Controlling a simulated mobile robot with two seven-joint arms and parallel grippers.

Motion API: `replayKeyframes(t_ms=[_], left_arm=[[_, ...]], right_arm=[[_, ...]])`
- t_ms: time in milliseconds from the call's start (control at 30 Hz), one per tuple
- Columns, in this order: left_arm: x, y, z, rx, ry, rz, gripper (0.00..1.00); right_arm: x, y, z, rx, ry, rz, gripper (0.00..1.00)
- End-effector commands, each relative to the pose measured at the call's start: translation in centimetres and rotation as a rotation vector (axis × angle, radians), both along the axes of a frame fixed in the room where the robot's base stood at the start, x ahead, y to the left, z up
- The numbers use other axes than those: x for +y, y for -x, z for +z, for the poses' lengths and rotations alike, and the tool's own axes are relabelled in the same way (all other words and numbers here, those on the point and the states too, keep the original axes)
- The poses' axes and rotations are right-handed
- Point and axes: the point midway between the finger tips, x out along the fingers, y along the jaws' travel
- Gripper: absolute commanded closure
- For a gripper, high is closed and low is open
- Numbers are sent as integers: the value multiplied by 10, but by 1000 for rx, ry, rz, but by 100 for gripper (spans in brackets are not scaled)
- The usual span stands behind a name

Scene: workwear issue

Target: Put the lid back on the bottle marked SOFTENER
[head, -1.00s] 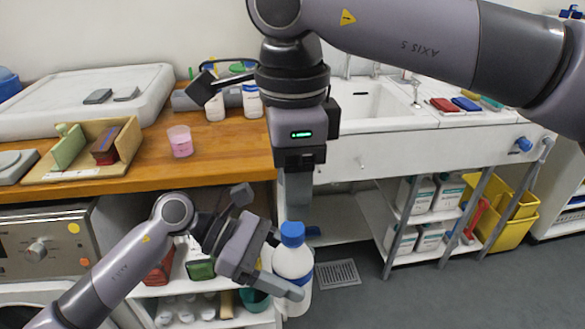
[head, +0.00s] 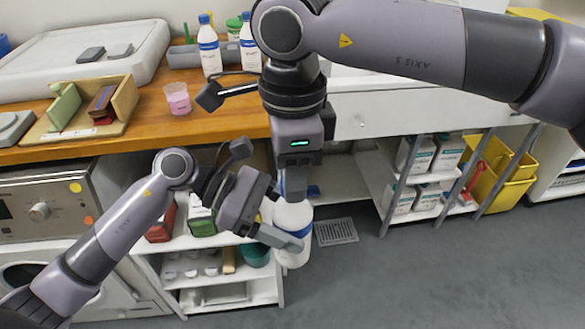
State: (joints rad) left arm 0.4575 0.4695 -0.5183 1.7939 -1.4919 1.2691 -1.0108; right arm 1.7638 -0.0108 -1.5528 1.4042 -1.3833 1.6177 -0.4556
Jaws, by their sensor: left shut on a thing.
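My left gripper (head: 278,232) is shut around the body of a white bottle (head: 293,250) and holds it upright in front of the counter. My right gripper (head: 294,182) points straight down over the bottle's top, and its fingers overlap the bottle's neck in the head view. The blue lid on this bottle is now hidden behind those fingers, so I cannot tell whether they grip it. No marking is readable on the held bottle. Two more white bottles with blue labels stand at the back of the counter, one on the left (head: 209,50) and one on the right (head: 250,52).
The wooden counter (head: 215,108) carries a pink cup (head: 178,100), a wooden holder (head: 127,97) and a white tray (head: 60,52). Below are a shelf unit (head: 275,288) and a washing machine (head: 50,215). Yellow bins (head: 505,185) stand right.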

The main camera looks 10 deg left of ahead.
Motion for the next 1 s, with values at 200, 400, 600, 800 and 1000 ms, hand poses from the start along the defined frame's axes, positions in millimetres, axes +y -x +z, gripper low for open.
replayKeyframes(t_ms=[200,400,600,800,1000], left_arm=[[0,0,1,-2,1,-1,100],[0,0,1,-1,1,-2,100],[0,0,1,-2,1,-1,100],[0,0,1,-1,1,0,100],[0,0,1,-1,1,0,100]], right_arm=[[0,0,0,-1,0,-6,100],[0,0,0,-1,0,-5,42],[0,0,0,-1,0,-5,38],[0,0,7,-2,-2,-6,38],[1,-1,41,-4,-2,-7,38]])
